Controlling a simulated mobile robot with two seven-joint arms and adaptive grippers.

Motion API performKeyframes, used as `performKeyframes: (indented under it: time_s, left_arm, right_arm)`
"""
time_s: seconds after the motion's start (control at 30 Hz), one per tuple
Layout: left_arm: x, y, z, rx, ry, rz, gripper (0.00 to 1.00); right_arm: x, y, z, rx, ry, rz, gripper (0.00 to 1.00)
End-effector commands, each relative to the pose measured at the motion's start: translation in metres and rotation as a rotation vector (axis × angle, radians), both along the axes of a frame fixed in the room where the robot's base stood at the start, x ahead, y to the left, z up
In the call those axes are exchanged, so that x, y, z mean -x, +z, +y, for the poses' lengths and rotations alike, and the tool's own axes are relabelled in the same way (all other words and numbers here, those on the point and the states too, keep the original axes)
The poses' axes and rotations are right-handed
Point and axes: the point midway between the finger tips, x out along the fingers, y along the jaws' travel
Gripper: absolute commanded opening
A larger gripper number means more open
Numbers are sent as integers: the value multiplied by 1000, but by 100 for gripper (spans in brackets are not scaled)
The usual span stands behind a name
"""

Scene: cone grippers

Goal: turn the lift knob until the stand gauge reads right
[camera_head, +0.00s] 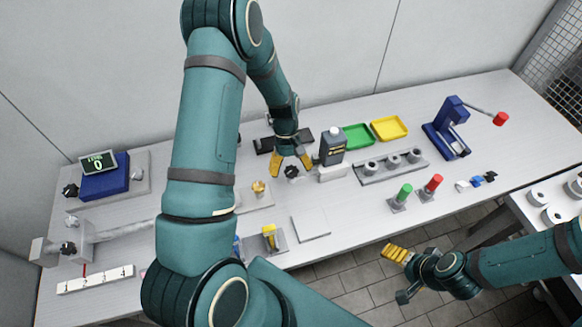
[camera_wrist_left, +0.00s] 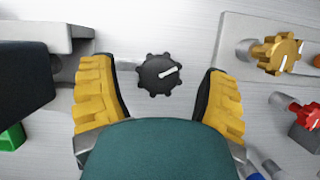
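A black lobed knob (camera_head: 291,172) sits on the bench; I take it as the lift knob. I cannot make out a stand gauge reading. My right gripper (camera_head: 396,262) hangs off the bench's front edge; its opening is unclear.
A blue box (camera_head: 105,184) with a green display (camera_head: 98,163) showing 0 is at the left. A brass knob (camera_head: 259,188) is left of my left gripper. Green (camera_head: 358,137) and yellow (camera_head: 389,128) trays lie behind a grey rack (camera_head: 375,174).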

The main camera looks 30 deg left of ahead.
Motion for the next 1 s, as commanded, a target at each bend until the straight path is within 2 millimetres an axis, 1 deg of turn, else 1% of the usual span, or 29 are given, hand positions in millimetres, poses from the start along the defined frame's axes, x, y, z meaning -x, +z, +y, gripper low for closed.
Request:
performKeyframes:
  time_s: [0.27, 0.37, 0.47, 0.7, 0.8, 1.0]
  left_arm:
    - [-1, 2, 0, 0, 1, -3, 75]
    - [-4, 9, 2, 0, 1, -4, 75]
    - [-8, 22, 6, 0, 2, -5, 75]
    - [-21, 68, 20, -1, 2, -7, 75]
    - [-25, 84, 25, 0, 2, -5, 75]
    - [-31, 106, 31, -1, 1, -3, 75]
  right_arm:
    - [0, 0, 0, 0, 0, 0, 88]
    - [0, 0, 0, 0, 0, 0, 88]
    - [0, 0, 0, 0, 0, 0, 88]
    - [0, 0, 0, 0, 0, 0, 88]
    - [0, 0, 0, 0, 0, 0, 88]
    - [0, 0, 0, 0, 0, 0, 88]
